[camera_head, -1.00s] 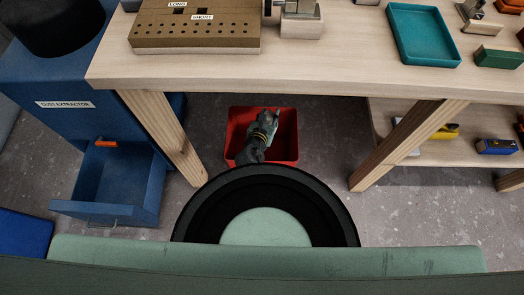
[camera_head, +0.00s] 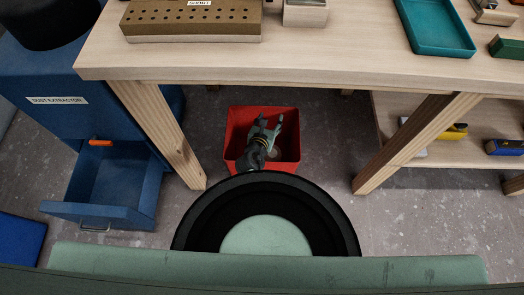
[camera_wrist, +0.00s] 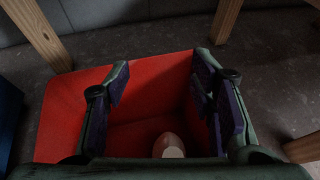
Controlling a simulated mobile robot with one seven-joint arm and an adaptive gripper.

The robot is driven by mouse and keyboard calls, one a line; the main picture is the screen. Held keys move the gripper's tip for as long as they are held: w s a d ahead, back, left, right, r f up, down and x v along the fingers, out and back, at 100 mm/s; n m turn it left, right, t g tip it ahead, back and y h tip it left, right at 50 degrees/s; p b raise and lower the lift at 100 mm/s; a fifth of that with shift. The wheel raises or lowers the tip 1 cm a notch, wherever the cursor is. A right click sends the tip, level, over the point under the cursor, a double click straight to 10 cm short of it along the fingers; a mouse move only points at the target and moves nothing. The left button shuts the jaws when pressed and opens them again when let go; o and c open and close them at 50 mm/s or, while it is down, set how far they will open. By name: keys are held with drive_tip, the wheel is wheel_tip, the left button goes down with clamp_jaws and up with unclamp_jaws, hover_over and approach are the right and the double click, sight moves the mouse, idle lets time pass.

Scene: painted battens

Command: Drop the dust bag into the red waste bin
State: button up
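The red waste bin (camera_head: 236,133) stands on the floor under the workbench, and its red inner walls fill much of the wrist view (camera_wrist: 62,110). My gripper (camera_head: 271,122) is over the bin, with its fingers spread wide and nothing between the tips in the wrist view (camera_wrist: 162,66). A small rounded thing, brownish with a pale end (camera_wrist: 168,146), lies low inside the bin. It may be the dust bag, but its lower part is hidden by my gripper's body.
The blue dust extractor (camera_head: 45,125) stands at left, its drawer (camera_head: 88,210) pulled out and empty-looking. Wooden bench legs (camera_head: 160,130) flank the bin. The bench top (camera_head: 330,62) holds a drilled block (camera_head: 190,22) and a teal tray (camera_head: 432,50). A lower shelf (camera_head: 440,155) is at right.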

drive_tip(key=shift+o, duration=0.2)
wheel_tip(320, 180, up, 10)
idle(0.6)
idle(0.3)
